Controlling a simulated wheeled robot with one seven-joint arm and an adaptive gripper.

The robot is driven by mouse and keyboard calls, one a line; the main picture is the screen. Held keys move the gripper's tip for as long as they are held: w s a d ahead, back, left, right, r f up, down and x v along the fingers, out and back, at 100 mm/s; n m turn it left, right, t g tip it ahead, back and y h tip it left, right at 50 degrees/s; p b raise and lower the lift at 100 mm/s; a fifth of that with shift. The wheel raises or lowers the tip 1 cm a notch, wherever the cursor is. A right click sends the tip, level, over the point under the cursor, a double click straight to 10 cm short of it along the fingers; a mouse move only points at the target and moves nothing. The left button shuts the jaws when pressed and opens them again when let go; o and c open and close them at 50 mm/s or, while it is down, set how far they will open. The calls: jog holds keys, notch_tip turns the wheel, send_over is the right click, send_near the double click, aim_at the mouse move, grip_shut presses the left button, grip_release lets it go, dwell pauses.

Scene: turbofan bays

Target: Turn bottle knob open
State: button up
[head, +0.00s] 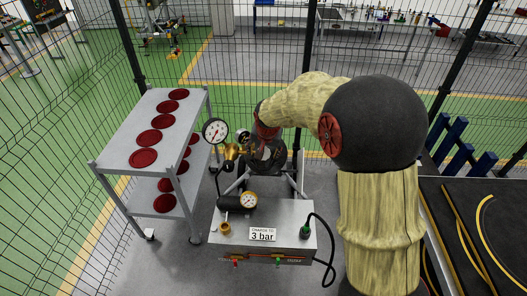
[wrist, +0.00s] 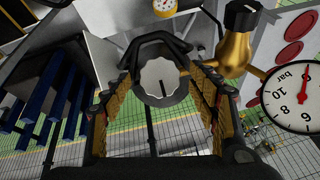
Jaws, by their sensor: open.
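In the wrist view a round pale grey knob (wrist: 160,82) with a scalloped rim and a dark mark at its lower edge faces the camera. My gripper (wrist: 162,92) is open, with one yellow-and-black finger on each side of the knob. I cannot tell whether the fingers touch it. A dark curved frame (wrist: 150,46) arches just above the knob. In the head view my gripper (head: 268,154) is at the brass regulator's (head: 231,152) right and hides the knob. The regulator also shows in the wrist view (wrist: 236,52), with a black knob on top.
A pressure gauge (head: 215,131) stands left of the gripper; its face (wrist: 292,97) is close on the right in the wrist view. A grey box (head: 262,236) labelled "3 bar" sits below, with a smaller gauge (head: 248,200). A shelf cart (head: 150,128) with red discs stands left.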

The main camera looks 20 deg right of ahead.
jog(key=shift+x, duration=1.05)
jog(key=shift+c, duration=1.2)
jog(key=c, duration=0.9)
